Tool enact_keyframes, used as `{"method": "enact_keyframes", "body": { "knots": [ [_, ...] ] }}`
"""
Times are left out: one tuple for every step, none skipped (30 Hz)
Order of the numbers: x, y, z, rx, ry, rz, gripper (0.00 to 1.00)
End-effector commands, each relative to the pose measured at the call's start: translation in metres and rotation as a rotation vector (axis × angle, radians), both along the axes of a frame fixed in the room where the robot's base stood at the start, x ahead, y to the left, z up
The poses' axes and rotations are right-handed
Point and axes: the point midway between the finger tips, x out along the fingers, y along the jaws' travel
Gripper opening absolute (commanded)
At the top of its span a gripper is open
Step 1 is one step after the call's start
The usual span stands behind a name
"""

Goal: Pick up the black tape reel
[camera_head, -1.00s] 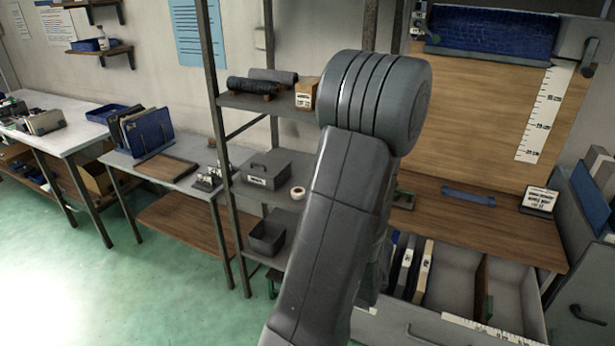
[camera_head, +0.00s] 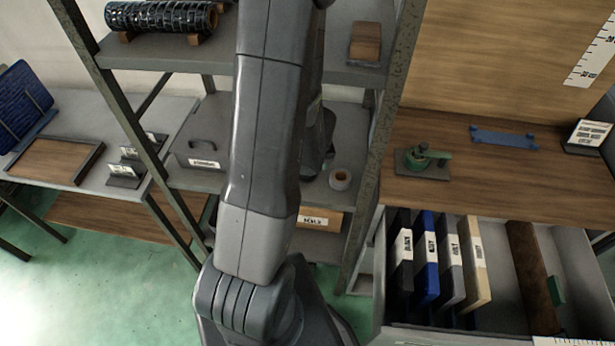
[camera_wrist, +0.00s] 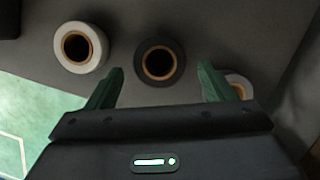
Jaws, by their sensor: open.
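The black tape reel (camera_wrist: 177,50) is in the wrist view. It is a dark ring around a tan core and lies flat on a grey shelf. My gripper (camera_wrist: 160,82) is open, its two green fingers pointing toward the reel from the near side. The reel is ahead of the gap between the fingertips, and nothing is held.
In the wrist view a white reel (camera_wrist: 98,50) lies left of the black one, and another pale reel (camera_wrist: 240,84) is partly hidden behind the right finger.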

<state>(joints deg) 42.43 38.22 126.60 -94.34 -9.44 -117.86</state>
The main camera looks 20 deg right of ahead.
Motion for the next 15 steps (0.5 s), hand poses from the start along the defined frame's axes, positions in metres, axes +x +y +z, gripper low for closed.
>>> {"method": "enact_keyframes", "body": {
  "knots": [
    [0.002,-0.0004,-0.0117,0.0,0.0,0.0,0.76],
    [0.0028,-0.0007,-0.0143,0.0,0.0,0.0,0.76],
    [0.0038,-0.0009,-0.0169,0.0,0.0,-0.001,0.76],
    [0.0044,-0.0011,-0.0181,-0.001,0.0,-0.001,0.76],
    [0.0047,-0.0013,-0.0187,-0.001,0.0,-0.001,0.76],
    [0.005,-0.0013,-0.0188,-0.001,0.0,-0.001,0.76],
    [0.0051,-0.0013,-0.0185,-0.001,0.0,-0.001,0.76],
    [0.0051,-0.0013,-0.0181,-0.001,0.0,-0.001,0.76],
    [0.0051,-0.0013,-0.0175,-0.001,0.0,-0.001,0.76],
    [0.0051,-0.0013,-0.0173,-0.001,0.0,-0.001,0.76],
    [0.0051,-0.0013,-0.0173,-0.001,0.0,-0.001,0.76],
    [0.0051,-0.0013,-0.0173,-0.001,0.0,-0.001,0.74],
    [0.005,-0.0013,-0.0172,-0.001,0.0,-0.001,0.68],
    [0.005,-0.0013,-0.0172,-0.001,0.0,-0.001,0.62],
    [0.005,-0.0013,-0.0172,-0.001,0.0,-0.001,0.54]
  ]
}}
